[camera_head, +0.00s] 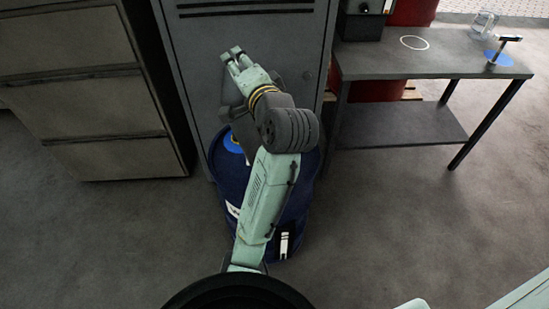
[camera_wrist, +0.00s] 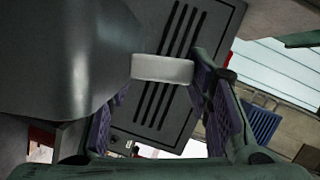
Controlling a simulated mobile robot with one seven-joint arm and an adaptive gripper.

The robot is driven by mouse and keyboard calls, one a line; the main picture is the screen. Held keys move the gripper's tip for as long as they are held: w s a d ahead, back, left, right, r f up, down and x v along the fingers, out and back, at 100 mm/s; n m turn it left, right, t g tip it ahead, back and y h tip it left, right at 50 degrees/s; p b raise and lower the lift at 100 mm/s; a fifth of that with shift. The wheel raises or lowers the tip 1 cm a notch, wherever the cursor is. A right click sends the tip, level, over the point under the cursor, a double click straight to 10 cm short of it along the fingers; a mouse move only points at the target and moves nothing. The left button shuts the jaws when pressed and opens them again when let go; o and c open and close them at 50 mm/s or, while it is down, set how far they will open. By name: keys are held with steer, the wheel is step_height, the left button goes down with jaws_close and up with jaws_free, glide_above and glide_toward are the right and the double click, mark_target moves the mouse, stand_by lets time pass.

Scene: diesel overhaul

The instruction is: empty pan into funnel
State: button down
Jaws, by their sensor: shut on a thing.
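My gripper (camera_head: 235,56) is raised in front of the grey locker, above the blue drum. In the wrist view its two purple finger pads (camera_wrist: 162,78) are closed on the pale handle tab of a grey pan (camera_wrist: 65,60). The pan fills the left of that view and looks tilted. In the head view a dark shape (camera_head: 229,92) beside the gripper may be the pan, mostly hidden by the arm. The blue drum (camera_head: 231,181) stands below. A bright blue piece (camera_head: 233,143) on its top may be the funnel, partly hidden by my arm. The pan's contents do not show.
The grey locker (camera_head: 205,60) stands right behind the drum. A drawer cabinet (camera_head: 80,90) is at the left. A metal table (camera_head: 440,62) at the right bears a clear jar (camera_head: 484,22) and a small tool (camera_head: 505,45). The floor at right is free.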

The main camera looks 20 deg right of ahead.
steer(key=shift+s+d+r, duration=0.1)
steer(key=shift+d, duration=0.15)
stand_by(0.3)
steer(key=shift+s+d+r+m, duration=0.1)
steer(key=shift+d+m, duration=0.1)
steer(key=shift+d, duration=0.15)
steer(key=shift+s+d+r+m, duration=0.1)
steer(key=shift+d+m, duration=0.1)
steer(key=shift+d, duration=0.25)
steer(key=shift+s+d+m+t, duration=0.2)
steer(key=shift+d+m+t, duration=0.15)
steer(key=shift+d, duration=0.35)
steer(key=shift+s+d+m, duration=0.25)
steer(key=shift+d+m, duration=0.1)
steer(key=shift+d, duration=0.4)
steer(key=shift+s+d+m+t, duration=0.25)
steer(key=shift+d+m, duration=0.15)
steer(key=shift+d, duration=0.4)
